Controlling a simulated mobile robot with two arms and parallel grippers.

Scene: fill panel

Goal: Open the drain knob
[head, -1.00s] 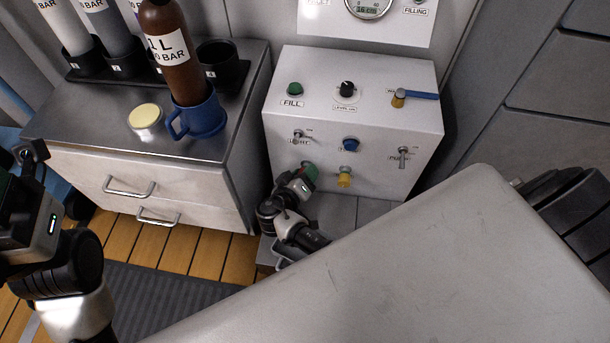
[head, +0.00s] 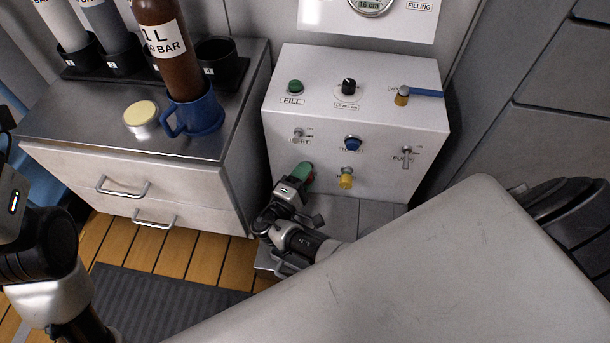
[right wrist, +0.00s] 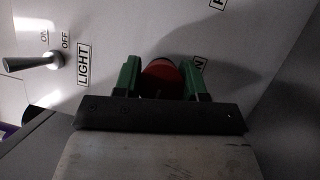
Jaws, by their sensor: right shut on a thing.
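The drain knob is a round red knob (right wrist: 160,76) on the front of the white panel box. In the right wrist view it sits between the two green fingers, partly covered by them. A label ending in "N" is partly visible beside it. My right gripper (head: 304,173) is shut on this knob at the lower left of the box front. In the head view the gripper hides nearly all of the knob, so its turn angle cannot be read. My left arm shows at the left edge of the head view, with its fingertips out of frame.
Close by on the box (head: 378,125) are a light switch (head: 299,136), a yellow knob (head: 346,178), a blue knob (head: 352,143) and a toggle (head: 406,156). A drawer cabinet (head: 90,180) with a blue mug (head: 197,117) stands left. A large grey surface fills the lower right.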

